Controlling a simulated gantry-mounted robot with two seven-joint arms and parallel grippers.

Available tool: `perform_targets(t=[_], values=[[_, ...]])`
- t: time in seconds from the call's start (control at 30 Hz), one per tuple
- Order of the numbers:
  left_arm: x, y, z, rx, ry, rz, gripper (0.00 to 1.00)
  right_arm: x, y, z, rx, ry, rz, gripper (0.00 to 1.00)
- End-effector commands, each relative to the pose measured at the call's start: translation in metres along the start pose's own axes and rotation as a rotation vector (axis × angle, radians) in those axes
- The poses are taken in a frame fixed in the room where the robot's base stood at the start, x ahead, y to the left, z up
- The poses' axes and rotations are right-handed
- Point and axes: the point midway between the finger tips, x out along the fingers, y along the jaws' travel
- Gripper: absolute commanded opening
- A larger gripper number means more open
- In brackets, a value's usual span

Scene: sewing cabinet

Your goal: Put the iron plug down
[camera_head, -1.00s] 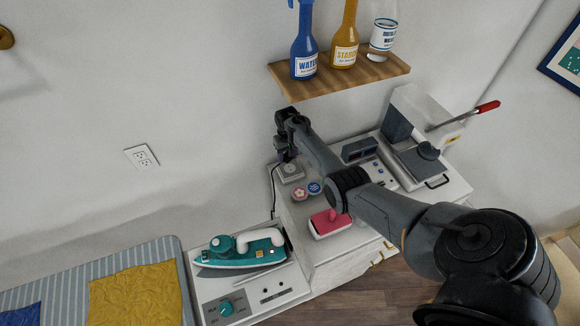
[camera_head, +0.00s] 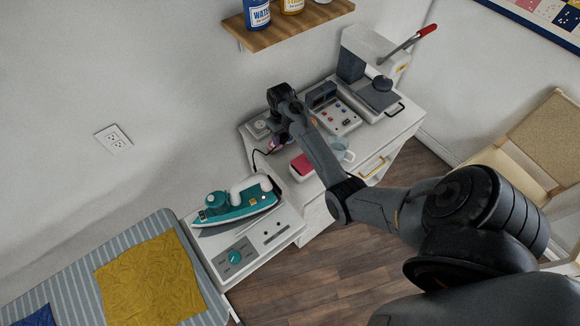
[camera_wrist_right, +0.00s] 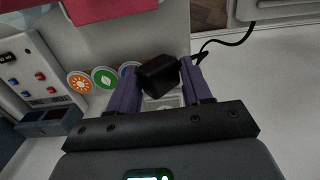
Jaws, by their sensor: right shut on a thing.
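The black iron plug (camera_wrist_right: 158,78) is between the purple fingers of my right gripper (camera_wrist_right: 162,72) in the right wrist view. The fingers are shut on it, and a black cord (camera_wrist_right: 235,41) trails off to the right. In the head view my right gripper (camera_head: 275,145) is over the white cabinet top, right of and in front of the grey outlet box (camera_head: 258,127). The plug is hard to make out there. The teal iron (camera_head: 240,207) rests on its station, with a small light showing. My left gripper is not in view.
Round coloured badges (camera_wrist_right: 104,77) lie close to the fingers. A pink-topped block (camera_head: 302,166) and a light blue cup (camera_head: 341,150) stand near my forearm. A control box (camera_head: 335,115) and a heat press (camera_head: 378,90) are farther back. A shelf with bottles (camera_head: 290,25) is above.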

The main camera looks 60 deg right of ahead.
Motion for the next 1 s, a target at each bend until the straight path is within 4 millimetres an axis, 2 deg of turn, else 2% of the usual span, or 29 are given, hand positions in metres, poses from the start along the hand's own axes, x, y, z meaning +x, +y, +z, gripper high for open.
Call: perform_targets(t=[0.13, 0.4, 0.67, 0.9, 1.0], values=[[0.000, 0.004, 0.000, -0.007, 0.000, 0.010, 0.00, 0.024, 0.001, 0.013, -0.002, -0.001, 0.001, 0.00], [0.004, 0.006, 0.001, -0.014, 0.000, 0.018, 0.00, 0.068, 0.002, 0.015, -0.002, 0.000, 0.001, 0.00], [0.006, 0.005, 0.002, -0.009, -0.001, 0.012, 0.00, 0.086, 0.002, 0.014, -0.001, 0.000, 0.001, 0.00], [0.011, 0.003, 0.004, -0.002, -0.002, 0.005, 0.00, 0.113, 0.002, 0.014, -0.001, 0.001, 0.000, 0.00], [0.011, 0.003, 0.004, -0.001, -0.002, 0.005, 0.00, 0.116, 0.001, 0.014, -0.001, 0.002, 0.001, 0.00]])
